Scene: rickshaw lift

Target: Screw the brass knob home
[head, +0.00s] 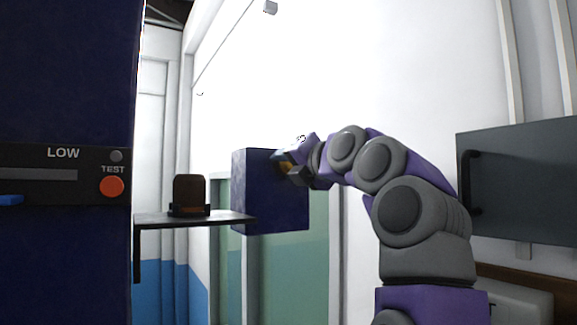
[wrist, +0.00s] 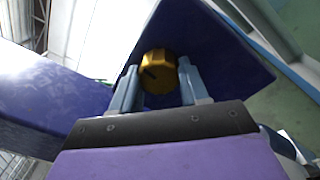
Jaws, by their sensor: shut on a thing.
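The brass knob (wrist: 158,72) is gold, with a dark mark on its face, and sits against the face of a dark blue box (wrist: 205,45) in the wrist view. My gripper (wrist: 158,85) has one finger on each side of the knob and is shut on it. In the head view my gripper (head: 284,166) reaches the right part of the blue box (head: 268,212), and only a bit of the brass knob (head: 286,168) shows between the fingers. The knob's thread and any gap behind it are hidden.
A dark blue cabinet (head: 65,85) at the left carries a panel with an orange-red TEST button (head: 111,187). A thin shelf (head: 215,217) beside it holds a brown block (head: 189,192). A grey cabinet with a black handle (head: 520,185) is at the right.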

